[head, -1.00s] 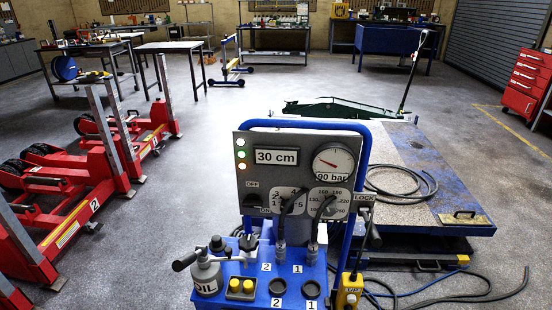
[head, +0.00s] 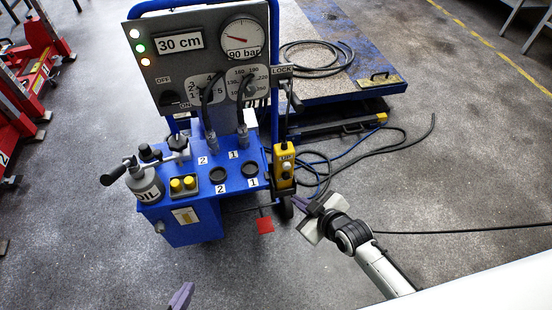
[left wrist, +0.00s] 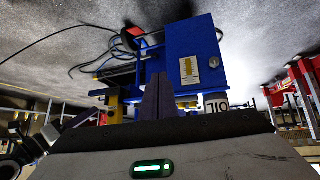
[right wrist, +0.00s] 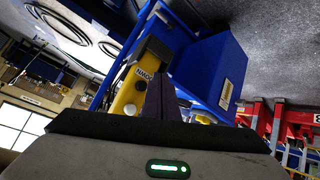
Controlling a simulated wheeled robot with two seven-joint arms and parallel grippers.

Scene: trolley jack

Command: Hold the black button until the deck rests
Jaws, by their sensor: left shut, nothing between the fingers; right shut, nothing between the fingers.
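The yellow pendant (head: 284,168) hangs on the right side of the blue pump cart (head: 190,226). My left gripper (head: 182,296) is shut and empty, in front of the cart. The deck (head: 375,62) sits raised on its dark frame; the display (head: 180,42) reads 30 cm.
Hoses (head: 385,150) lie on the floor right of the cart. A red pedal (head: 265,225) is low at its front. An oil can (head: 146,185) stands on the cart's top. Red lifting equipment (head: 35,50) is at the left. Floor in front is clear.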

